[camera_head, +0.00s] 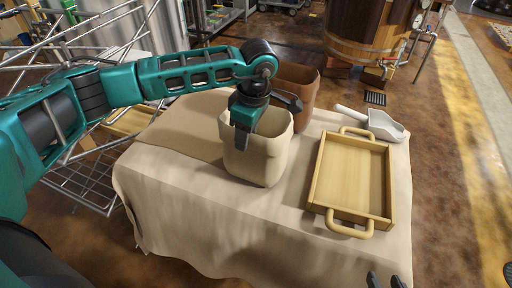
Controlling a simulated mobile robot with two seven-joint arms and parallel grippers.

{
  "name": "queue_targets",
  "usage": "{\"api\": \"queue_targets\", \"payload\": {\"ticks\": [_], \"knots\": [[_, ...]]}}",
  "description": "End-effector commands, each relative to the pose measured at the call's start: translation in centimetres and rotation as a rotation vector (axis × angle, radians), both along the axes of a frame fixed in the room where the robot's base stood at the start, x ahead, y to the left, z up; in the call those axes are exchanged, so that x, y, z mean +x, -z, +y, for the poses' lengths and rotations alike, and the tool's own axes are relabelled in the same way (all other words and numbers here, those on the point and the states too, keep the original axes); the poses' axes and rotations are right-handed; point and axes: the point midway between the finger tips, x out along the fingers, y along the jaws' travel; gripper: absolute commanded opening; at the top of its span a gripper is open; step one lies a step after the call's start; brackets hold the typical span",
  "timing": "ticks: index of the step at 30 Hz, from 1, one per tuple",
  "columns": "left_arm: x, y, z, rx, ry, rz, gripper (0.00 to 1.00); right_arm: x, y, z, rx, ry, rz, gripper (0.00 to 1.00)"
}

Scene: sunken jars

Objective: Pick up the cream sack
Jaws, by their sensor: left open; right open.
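The cream sack (258,160) stands upright and open-topped on the cloth-covered table, left of the wooden tray. My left gripper (268,124) is over the sack's mouth with its jaws open. One dark finger shows at the near left part of the rim and the other toward the far right. The gripper hides part of the rim, and I cannot tell whether the fingers touch the sack. My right gripper (385,281) shows only as two dark fingertips at the bottom edge, apart and empty, in front of the tray.
A brown sack (303,88) stands close behind the cream sack. A wooden tray (316,172) with two handles lies to the right, with a white scoop (384,125) behind it. The tablecloth (205,220) is clear at the front left. A wire rack (88,182) stands left of the table.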

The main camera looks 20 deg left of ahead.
Motion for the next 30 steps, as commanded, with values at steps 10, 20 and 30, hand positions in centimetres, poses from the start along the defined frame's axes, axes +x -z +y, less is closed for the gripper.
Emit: {"api": "queue_targets", "payload": {"ticks": [10,20,30], "knots": [[0.01,-0.09,-0.05,-0.001,0.000,0.000,0.17,-0.03,-0.04,-0.07,-0.004,-0.004,-0.002,0.43],[0.02,-0.11,-0.07,-0.001,0.000,-0.001,0.00,-0.02,-0.06,-0.14,-0.007,-0.006,-0.003,0.43],[0.01,-0.11,-0.08,-0.001,0.000,0.000,0.00,0.01,-0.08,-0.13,-0.006,-0.006,-0.004,0.43]]}}
